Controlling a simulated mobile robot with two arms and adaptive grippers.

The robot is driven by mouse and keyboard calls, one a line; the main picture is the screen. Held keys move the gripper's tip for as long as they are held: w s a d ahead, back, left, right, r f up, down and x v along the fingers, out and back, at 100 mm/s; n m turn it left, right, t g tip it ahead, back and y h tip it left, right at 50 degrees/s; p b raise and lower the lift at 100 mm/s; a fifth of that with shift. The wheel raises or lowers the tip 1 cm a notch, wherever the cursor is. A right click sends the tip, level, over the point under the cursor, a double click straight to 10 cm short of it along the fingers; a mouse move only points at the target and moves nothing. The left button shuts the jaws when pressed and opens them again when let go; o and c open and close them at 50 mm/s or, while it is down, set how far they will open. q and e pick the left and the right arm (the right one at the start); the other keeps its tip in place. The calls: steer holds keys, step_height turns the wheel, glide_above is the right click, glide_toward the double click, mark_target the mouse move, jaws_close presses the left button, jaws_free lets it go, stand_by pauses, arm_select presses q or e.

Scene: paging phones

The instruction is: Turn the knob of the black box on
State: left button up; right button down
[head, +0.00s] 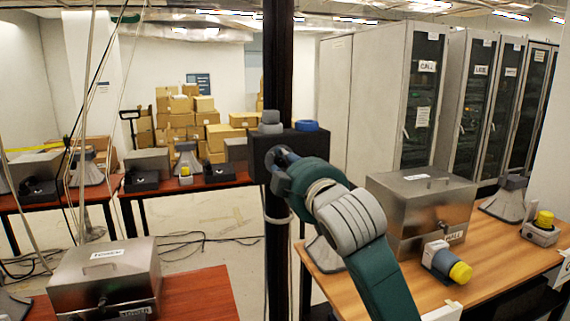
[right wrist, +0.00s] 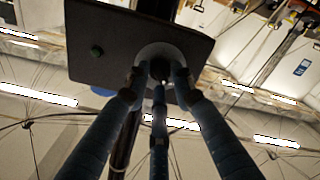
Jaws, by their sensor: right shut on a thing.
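The black box (head: 312,144) is fixed to a dark upright post in the middle of the head view. My right gripper (head: 278,158) is at the front of the box. In the right wrist view its blue fingers (right wrist: 160,72) come together on the knob and partly cover it. In the head view the gripper hides the knob. My left gripper is not in view.
A grey piece (head: 270,121) and a blue ring (head: 307,125) sit on the box top. A metal case (head: 420,205) stands on the right wooden table, with a yellow-capped device (head: 446,262) beside it. Another metal case (head: 105,275) is at lower left. Cables hang at left.

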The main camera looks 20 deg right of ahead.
steer(key=shift+a+r, duration=0.1)
steer(key=m, duration=0.4)
steer(key=shift+r, duration=0.15)
steer(key=shift+s+d+r+m, duration=0.1)
steer(key=shift+d+m, duration=0.05)
steer(key=shift+m, duration=2.15)
steer(key=shift+w+d+r+m, duration=0.1)
steer(key=shift+m, duration=2.2)
steer(key=shift+s+d+m, duration=0.1)
steer(key=shift+d+m, duration=0.05)
steer(key=shift+m, duration=2.15)
steer(key=c, duration=1.6)
jaws_free()
steer(key=shift+c, duration=0.2)
steer(key=shift+o, duration=0.5)
steer(key=shift+d+f, duration=0.1)
steer(key=shift+f, duration=0.05)
